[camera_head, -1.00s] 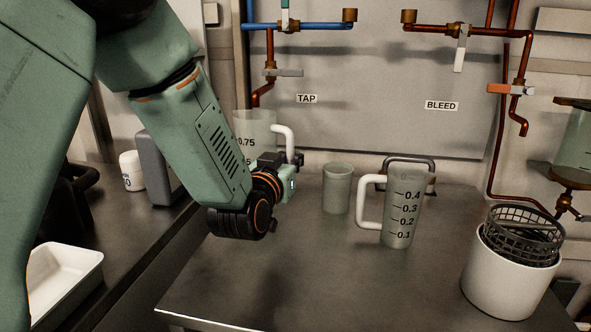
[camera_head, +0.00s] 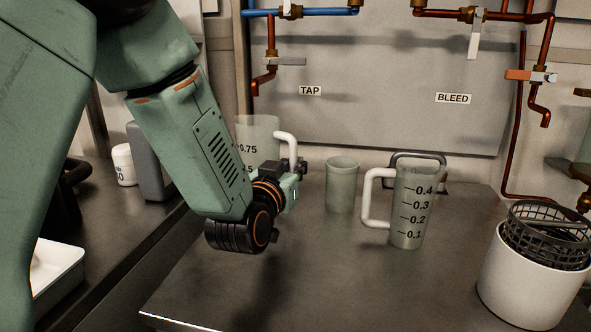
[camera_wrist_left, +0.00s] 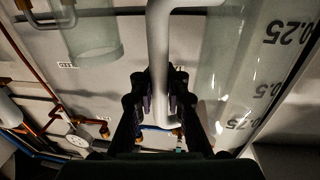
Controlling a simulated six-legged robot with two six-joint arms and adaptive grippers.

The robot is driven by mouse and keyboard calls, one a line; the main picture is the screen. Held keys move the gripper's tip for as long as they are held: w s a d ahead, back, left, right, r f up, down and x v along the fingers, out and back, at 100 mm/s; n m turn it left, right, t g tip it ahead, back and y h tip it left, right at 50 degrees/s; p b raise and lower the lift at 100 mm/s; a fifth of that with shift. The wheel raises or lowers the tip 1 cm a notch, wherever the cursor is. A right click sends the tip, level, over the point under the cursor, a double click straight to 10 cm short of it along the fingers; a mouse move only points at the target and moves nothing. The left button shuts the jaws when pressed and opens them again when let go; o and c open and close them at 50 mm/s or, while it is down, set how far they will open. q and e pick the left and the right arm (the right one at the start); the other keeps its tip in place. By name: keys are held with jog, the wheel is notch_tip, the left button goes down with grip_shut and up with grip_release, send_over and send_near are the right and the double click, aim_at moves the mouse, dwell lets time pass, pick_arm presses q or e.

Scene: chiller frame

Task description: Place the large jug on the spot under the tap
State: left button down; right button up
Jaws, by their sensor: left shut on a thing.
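The large jug (camera_head: 258,135) is a clear measuring jug with a white handle, marked 0.75, at the back left of the worktop. My arm hides its lower part, so I cannot tell whether its base touches the worktop. My left gripper (camera_head: 296,168) is shut on the jug's white handle, which runs between the fingers in the left wrist view (camera_wrist_left: 158,95). The jug's marked wall (camera_wrist_left: 245,80) is to the right there. The tap (camera_head: 257,88), a copper spout below a grey lever, hangs above the jug, by the TAP label (camera_head: 310,91). My right gripper is not in view.
A smaller jug (camera_head: 408,210) marked to 0.4 and a plain beaker (camera_head: 342,185) stand to the right on the worktop (camera_head: 300,270). A white tub (camera_head: 520,285) holding a mesh basket (camera_head: 548,235) is at the right. The front middle is clear.

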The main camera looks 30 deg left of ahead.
pick_arm(q)
jog(key=shift+s+d+r, duration=0.1)
jog(key=shift+s+r, duration=0.1)
jog(key=shift+s, duration=0.25)
jog(key=shift+f, duration=0.2)
jog(key=c, duration=1.7)
grip_release()
jog(key=shift+w+f, duration=0.25)
jog(key=shift+w, duration=0.15)
jog(key=o, duration=0.4)
jog(key=shift+s+r, duration=0.25)
jog(key=shift+s, duration=0.05)
jog(key=shift+c, duration=0.2)
jog(key=shift+w+f, duration=0.15)
jog(key=shift+w, duration=0.05)
jog(key=shift+r, duration=0.35)
jog(key=s+d+p, duration=0.1)
jog(key=s+p, duration=1)
jog(key=s, duration=0.1)
jog(key=shift+d, duration=0.15)
